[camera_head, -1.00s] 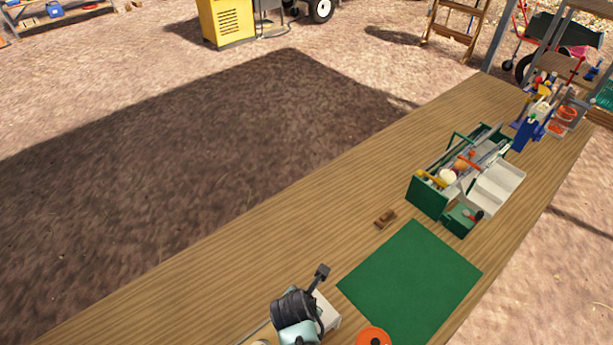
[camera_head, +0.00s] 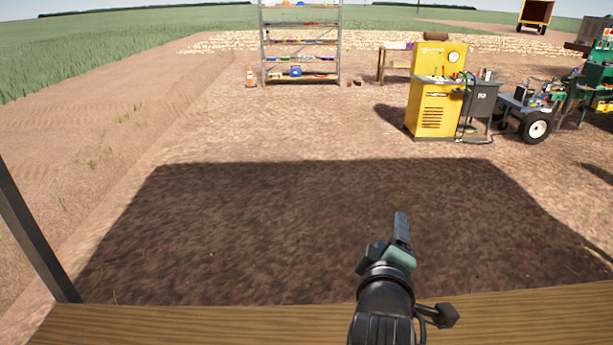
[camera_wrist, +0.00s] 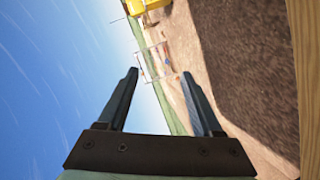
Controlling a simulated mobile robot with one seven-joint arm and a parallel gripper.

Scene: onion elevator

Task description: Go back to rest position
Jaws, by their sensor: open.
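My gripper (camera_head: 401,228) shows in the head view at the lower middle right, raised in front of the wooden table edge and pointing away over shaded ground.
The wooden table (camera_head: 220,325) runs along the bottom of the head view, with a dark post (camera_head: 30,235) at left. Farther off stand a shelf rack (camera_head: 301,45), a yellow cabinet (camera_head: 433,105) and a wheeled cart (camera_head: 540,115). The shaded ground between is clear.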

